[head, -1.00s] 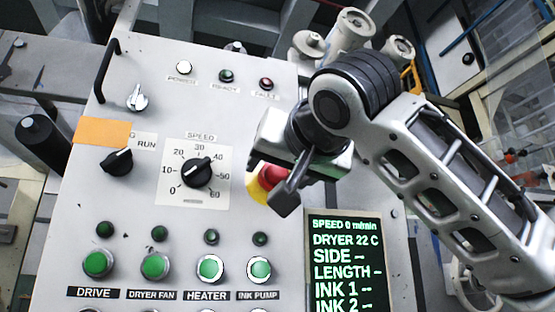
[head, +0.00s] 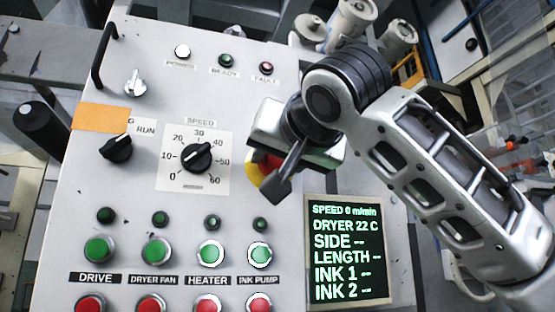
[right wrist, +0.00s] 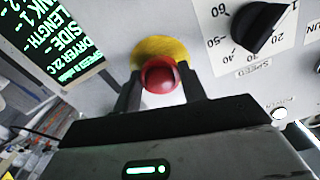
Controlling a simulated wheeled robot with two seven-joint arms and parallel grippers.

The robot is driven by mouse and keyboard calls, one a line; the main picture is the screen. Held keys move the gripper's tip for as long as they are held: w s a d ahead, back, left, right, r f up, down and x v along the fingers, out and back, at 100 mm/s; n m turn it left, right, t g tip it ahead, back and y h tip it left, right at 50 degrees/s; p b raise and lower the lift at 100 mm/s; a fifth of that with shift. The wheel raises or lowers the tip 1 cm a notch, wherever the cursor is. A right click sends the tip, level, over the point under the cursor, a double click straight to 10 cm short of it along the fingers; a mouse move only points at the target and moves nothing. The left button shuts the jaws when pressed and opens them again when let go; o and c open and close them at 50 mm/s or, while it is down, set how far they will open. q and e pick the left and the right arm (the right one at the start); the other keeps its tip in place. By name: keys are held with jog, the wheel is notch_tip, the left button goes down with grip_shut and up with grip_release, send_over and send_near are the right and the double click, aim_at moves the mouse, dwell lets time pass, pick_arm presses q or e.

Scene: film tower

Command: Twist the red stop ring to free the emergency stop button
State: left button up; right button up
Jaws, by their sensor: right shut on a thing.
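The red emergency stop button (right wrist: 159,76) sits on a round yellow plate (right wrist: 168,48) on the grey control panel (head: 90,190). In the head view the yellow plate (head: 253,171) and a sliver of the red button show behind my right gripper (head: 272,180), which hides the rest. In the right wrist view my right gripper (right wrist: 162,88) has one dark finger on each side of the red button and is shut on it. The exact contact of the fingertips is partly hidden. My left gripper is in neither view.
The black speed knob (head: 197,157) is left of the stop button. A lit green display (head: 346,250) is below right. Green buttons (head: 211,251) and red buttons (head: 208,304) run in rows below. A black handle (head: 103,55) stands out at the upper left.

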jog(key=shift+f+m+b, duration=0.2)
jog(key=shift+m+b, duration=0.4)
jog(key=shift+m, duration=0.3)
jog(key=shift+m+b, duration=0.45)
jog(key=shift+m, duration=0.35)
jog(key=shift+m+b, duration=0.45)
jog(key=shift+m, duration=0.75)
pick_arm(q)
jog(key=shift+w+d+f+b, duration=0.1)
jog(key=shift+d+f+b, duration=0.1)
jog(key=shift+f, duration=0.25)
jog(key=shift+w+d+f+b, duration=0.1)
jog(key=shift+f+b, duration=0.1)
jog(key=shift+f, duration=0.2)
pick_arm(e)
jog(key=shift+r+m, duration=0.1)
jog(key=shift+m, duration=1.4)
jog(key=shift+r, duration=0.1)
